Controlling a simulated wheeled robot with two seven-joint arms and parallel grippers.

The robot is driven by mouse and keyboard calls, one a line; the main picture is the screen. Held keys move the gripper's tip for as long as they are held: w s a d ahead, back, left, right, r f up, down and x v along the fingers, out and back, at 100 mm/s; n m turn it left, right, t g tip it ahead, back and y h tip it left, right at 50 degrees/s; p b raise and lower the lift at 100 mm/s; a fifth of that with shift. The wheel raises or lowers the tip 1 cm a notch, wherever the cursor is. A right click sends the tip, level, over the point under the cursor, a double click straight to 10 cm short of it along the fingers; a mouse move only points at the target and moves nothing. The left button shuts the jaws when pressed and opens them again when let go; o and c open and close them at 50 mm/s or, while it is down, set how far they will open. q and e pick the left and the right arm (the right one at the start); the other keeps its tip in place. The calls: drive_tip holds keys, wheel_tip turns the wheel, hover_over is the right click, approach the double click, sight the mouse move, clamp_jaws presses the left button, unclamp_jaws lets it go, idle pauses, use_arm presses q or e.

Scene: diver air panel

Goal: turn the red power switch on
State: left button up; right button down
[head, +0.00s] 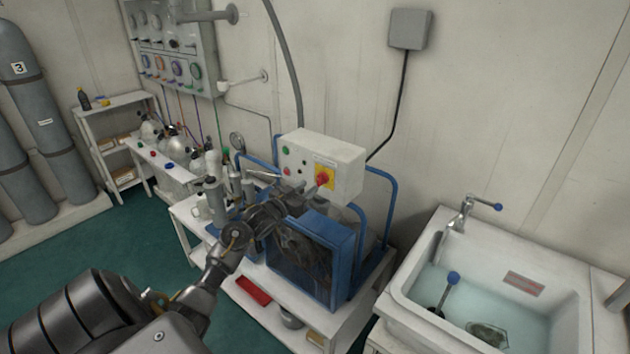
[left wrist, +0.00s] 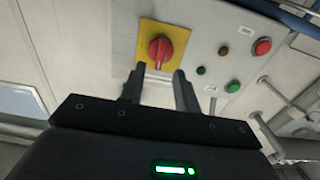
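The red power switch (head: 322,179) is a round red knob on a yellow square plate, on the front of the white control box (head: 345,175). In the left wrist view the red knob (left wrist: 160,50) shows clearly, with its raised grip running roughly up and down the picture. My left gripper (head: 308,190) is just in front of the box. In the left wrist view its two fingers (left wrist: 160,73) are apart, with empty space between them, and their tips are near the knob's lower edge. I cannot tell whether they touch it. My right gripper is out of view.
Red and green buttons (left wrist: 262,47) sit beside the switch. A blue-framed compressor (head: 310,255) stands below the box on a white bench. A sink (head: 440,245) is at the right. Grey cylinders (head: 40,130) stand at the left.

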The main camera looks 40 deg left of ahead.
sight(318, 181)
use_arm(q)
drive_tip(key=shift+w+p, duration=0.4)
drive_tip(key=shift+w, duration=1.9)
clamp_jaws()
